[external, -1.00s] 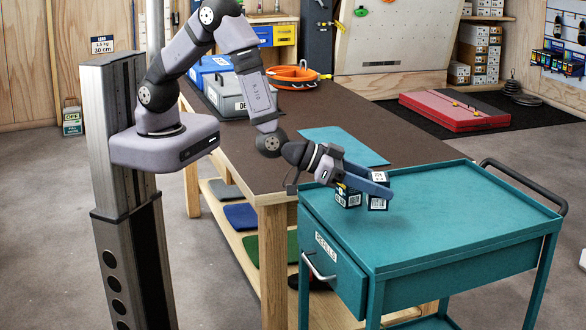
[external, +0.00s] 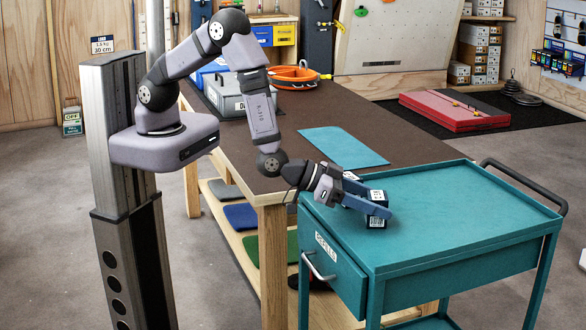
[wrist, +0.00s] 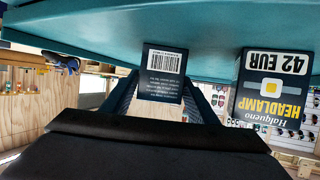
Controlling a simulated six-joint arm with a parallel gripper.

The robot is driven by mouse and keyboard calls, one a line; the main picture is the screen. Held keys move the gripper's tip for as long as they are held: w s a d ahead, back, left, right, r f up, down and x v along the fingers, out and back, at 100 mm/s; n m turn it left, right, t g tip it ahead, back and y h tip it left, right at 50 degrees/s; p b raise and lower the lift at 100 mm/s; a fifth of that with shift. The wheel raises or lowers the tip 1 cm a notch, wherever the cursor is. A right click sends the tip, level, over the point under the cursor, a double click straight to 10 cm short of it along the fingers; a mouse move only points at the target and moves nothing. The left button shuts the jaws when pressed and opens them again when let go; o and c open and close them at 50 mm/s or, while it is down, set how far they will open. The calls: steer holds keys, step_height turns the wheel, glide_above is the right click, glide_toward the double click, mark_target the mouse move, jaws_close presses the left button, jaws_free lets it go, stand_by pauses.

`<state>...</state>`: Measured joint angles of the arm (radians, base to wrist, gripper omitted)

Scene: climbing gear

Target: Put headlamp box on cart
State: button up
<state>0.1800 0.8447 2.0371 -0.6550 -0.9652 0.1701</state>
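My gripper (external: 364,204) is low over the teal cart (external: 460,210). Its blue fingers are closed around a dark box (external: 376,221) with a white label on top, which is upright at or just above the cart top; contact is unclear. In the wrist view this box shows a barcode side (wrist: 163,72) between the fingers. A second dark box (external: 350,176) stands beside it, mostly hidden behind the gripper. In the wrist view, a box (wrist: 270,90) reading HEADLAMP and 42 EUR is at the right, outside the fingers. The held box's front is hidden.
The cart top is clear to the right, with a raised rim and a black handle (external: 523,187). The brown workbench (external: 360,120) adjoins behind, with a blue mat (external: 343,148), a grey case (external: 226,95) and an orange ring-shaped item (external: 292,77).

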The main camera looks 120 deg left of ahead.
steer(key=shift+o, duration=0.6)
steer(key=shift+r, duration=0.15)
steer(key=shift+r, duration=0.1)
steer(key=s+d+r+m+g+h+b, duration=0.1)
steer(key=s+d+g+h, duration=0.25)
steer(key=s, duration=0.55)
steer(key=s+d+r+m+g+h+b, duration=0.1)
steer(key=s+d+m+g+h, duration=0.1)
steer(key=s+d, duration=0.5)
steer(key=s+a+g, duration=0.3)
steer(key=s+a, duration=0.1)
steer(key=s, duration=0.5)
steer(key=s+a+r+m+g, duration=0.1)
steer(key=s+a+g, duration=0.3)
steer(key=s, duration=0.5)
steer(key=shift+s, duration=0.3)
steer(key=shift+r+y+p, duration=0.15)
steer(key=shift+y+p, duration=0.1)
steer(key=shift+p, duration=0.05)
